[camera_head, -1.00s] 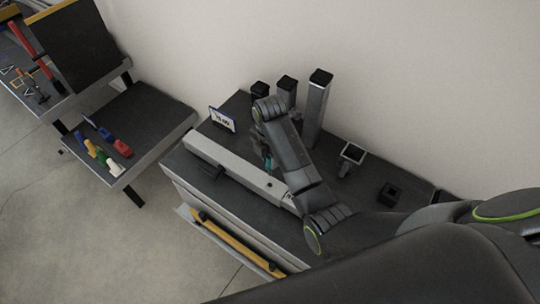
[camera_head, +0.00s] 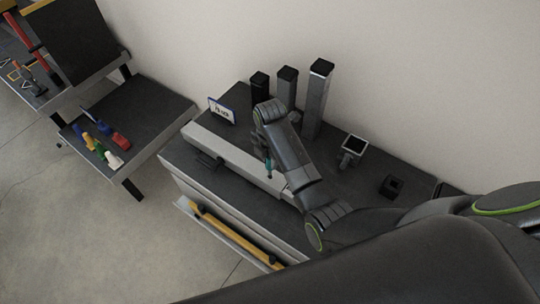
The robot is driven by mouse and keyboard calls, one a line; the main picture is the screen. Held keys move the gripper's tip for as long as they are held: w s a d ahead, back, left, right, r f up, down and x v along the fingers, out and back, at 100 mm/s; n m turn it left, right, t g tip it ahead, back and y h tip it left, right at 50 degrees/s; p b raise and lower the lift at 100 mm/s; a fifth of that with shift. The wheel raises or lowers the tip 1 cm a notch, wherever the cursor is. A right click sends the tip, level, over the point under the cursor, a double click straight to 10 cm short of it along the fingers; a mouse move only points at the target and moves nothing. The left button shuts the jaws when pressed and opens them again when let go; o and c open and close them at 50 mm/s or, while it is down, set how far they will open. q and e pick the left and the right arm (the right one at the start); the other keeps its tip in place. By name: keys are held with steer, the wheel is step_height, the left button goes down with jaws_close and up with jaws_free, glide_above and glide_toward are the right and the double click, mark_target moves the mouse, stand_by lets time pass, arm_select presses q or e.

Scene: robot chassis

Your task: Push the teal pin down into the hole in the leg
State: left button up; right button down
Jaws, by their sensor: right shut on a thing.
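The leg (camera_head: 225,149) is a long light-grey square bar lying flat along the workbench. My right gripper (camera_head: 266,155) hangs over the leg's right half, partly hidden behind its own arm. It is shut on the small teal pin (camera_head: 269,166), which points down. The pin's lower end is at the leg's upper face, over the place of the dark hole. I cannot tell whether the tip is inside the hole. My left gripper is not in view.
Three upright posts (camera_head: 319,95) stand at the back of the dark workbench (camera_head: 335,205). A small sign (camera_head: 221,111) stands at its left end. A square-topped bracket (camera_head: 353,150) and a black block (camera_head: 391,187) are at right. A lower side table (camera_head: 150,115) holds coloured items.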

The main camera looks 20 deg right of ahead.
mark_target(270, 174)
steer(key=shift+f+b, duration=1.2)
steer(key=shift+f, duration=1.55)
steer(key=shift+f, duration=0.1)
steer(key=c, duration=1.1)
jaws_free()
steer(key=shift+c, duration=0.2)
